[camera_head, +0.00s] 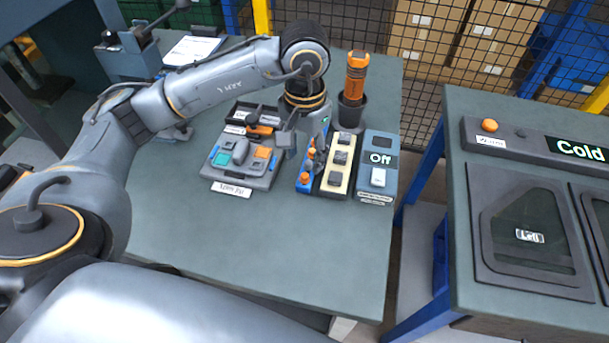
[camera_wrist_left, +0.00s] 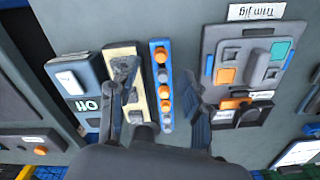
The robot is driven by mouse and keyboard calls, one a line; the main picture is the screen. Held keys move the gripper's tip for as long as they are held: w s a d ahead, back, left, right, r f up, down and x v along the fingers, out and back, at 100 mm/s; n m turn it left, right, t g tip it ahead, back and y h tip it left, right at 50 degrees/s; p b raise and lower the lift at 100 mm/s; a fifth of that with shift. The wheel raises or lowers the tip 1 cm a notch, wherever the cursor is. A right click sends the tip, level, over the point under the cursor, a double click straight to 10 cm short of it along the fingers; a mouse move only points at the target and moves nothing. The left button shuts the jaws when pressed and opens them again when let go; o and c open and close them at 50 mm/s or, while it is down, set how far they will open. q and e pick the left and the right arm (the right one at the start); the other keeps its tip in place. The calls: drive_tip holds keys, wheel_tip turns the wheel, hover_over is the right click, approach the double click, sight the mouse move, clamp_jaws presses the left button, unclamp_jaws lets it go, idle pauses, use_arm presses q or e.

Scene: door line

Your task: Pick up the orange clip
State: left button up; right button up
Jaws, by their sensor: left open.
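A blue strip (camera_wrist_left: 154,47) carries a row of small orange and grey clips. Several are orange; one orange clip (camera_wrist_left: 160,56) sits near its upper end in the left wrist view. In the head view the blue strip (camera_head: 301,189) shows an orange clip (camera_head: 305,178) near its front end, and my gripper hides part of the strip. My left gripper (camera_head: 308,150) is open above the strip. In the left wrist view its fingers (camera_wrist_left: 160,78) stand on either side of the clip row, with nothing held. My right gripper is out of view.
A cream strip with dark blocks (camera_head: 337,175) and an "Off" switch box (camera_head: 379,150) stand right of the blue strip. A trim jig (camera_head: 228,175) stands left. An orange-topped tool in a dark cup (camera_head: 354,80) stands behind. The front table area (camera_head: 280,240) is clear.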

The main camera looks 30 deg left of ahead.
sight(305, 175)
use_arm(q)
drive_tip(key=shift+w+a+f+p, duration=0.1)
drive_tip(key=shift+f+p, duration=0.35)
drive_tip(key=shift+f, duration=1.05)
drive_tip(key=shift+w+f+p, duration=0.1)
drive_tip(key=shift+f+p, duration=0.35)
drive_tip(key=shift+f, duration=1)
drive_tip(key=c, duration=0.8)
drive_tip(key=shift+c, duration=0.4)
